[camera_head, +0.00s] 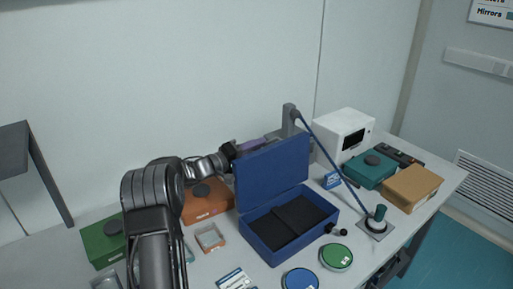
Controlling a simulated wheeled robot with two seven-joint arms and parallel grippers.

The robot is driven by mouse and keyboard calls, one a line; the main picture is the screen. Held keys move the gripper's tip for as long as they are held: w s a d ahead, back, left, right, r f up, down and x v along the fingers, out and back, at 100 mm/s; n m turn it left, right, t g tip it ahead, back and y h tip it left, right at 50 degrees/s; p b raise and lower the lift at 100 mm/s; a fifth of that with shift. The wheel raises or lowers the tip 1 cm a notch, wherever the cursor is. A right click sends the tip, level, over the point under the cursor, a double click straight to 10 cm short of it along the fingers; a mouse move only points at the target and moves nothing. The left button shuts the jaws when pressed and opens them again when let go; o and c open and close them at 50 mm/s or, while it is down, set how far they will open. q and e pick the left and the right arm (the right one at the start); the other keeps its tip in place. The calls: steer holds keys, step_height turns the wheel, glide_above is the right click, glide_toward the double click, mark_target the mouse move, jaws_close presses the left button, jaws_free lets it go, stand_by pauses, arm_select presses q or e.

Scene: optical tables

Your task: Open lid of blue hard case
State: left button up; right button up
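The blue hard case (262,233) stands on the table in the middle of the head view. Its lid (272,172) is raised, standing roughly upright at the back. The inside shows dark padding (288,222). My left arm comes up from the bottom and bends right. My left gripper (236,151) is at the upper left corner of the lid, partly hidden behind it. I cannot tell whether its fingers are open or touch the lid. My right gripper is not in view.
Left of the case are an orange box (203,207), a green box (100,248) and a small tray (210,238). Green (336,257) and blue (300,279) discs lie in front. A lamp-like stand (377,222) with a slanted blue rod is close on the right. A white instrument (344,133) stands behind.

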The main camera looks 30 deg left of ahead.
arm_select(q)
steer(key=shift+r, duration=0.2)
steer(key=b+v, duration=0.2)
steer(key=v, duration=0.5)
steer(key=shift+s, duration=0.4)
steer(key=shift+a, duration=0.15)
